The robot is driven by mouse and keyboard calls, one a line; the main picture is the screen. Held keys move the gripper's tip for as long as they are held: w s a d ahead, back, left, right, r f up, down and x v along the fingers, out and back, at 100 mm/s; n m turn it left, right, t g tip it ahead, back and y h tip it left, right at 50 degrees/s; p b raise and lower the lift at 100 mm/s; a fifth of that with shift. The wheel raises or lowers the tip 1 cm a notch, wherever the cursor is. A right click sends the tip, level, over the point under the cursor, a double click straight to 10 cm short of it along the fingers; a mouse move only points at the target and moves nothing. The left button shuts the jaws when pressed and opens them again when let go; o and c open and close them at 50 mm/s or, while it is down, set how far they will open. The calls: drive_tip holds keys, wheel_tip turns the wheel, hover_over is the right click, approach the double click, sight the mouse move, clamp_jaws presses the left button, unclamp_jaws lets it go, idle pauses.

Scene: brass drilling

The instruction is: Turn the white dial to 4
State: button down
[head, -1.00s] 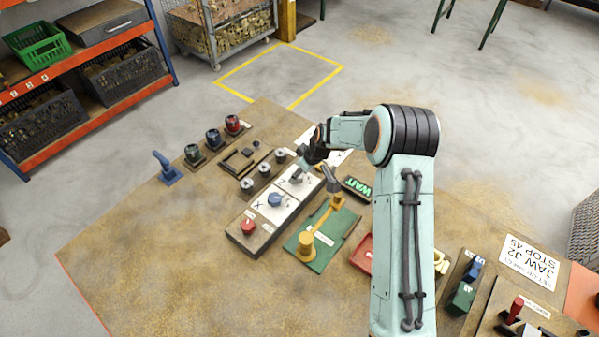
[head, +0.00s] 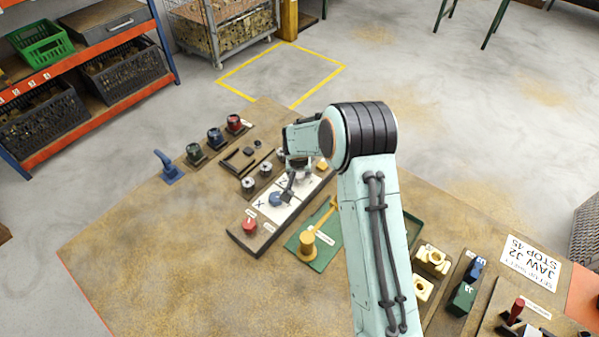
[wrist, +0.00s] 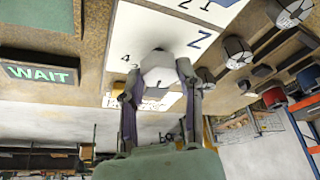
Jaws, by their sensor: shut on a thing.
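The white dial (wrist: 158,68) sits on a white plate (wrist: 125,28) marked Z in the wrist view. The digits 1 and 2 show at the plate's top, and a 4 shows just left of the dial. A small dark mark is on the dial's near face; I cannot tell which digit it points to. My gripper (wrist: 159,88) has one finger on each side of the dial and is shut on it. In the head view my gripper (head: 290,188) is over the panel and hides the dial.
A blue dial (head: 275,199) and a red knob (head: 249,224) stand on the same panel. Small metal knobs (wrist: 237,50) are close by. A lit WAIT sign (wrist: 40,74) is beside the panel. A yellow lever post (head: 307,240) stands on a green plate. The bench's front left is clear.

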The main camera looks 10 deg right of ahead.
drive_tip(key=m+h, duration=0.1)
drive_tip(key=m, duration=0.2)
drive_tip(key=m+g+h, duration=0.1)
drive_tip(key=m, duration=0.2)
drive_tip(key=shift+w+a+m, duration=0.1)
drive_tip(key=shift+a+m, duration=0.1)
drive_tip(key=shift+m, duration=0.1)
drive_tip(key=m+g, duration=0.1)
drive_tip(key=m, duration=0.2)
drive_tip(key=m+g+h, duration=0.1)
drive_tip(key=m, duration=0.2)
drive_tip(key=shift+w+h, duration=0.1)
drive_tip(key=shift+h, duration=0.2)
drive_tip(key=c, duration=0.7)
unclamp_jaws()
drive_tip(key=v, duration=1.2)
drive_tip(key=shift+w+a, duration=0.1)
drive_tip(key=shift+w, duration=0.05)
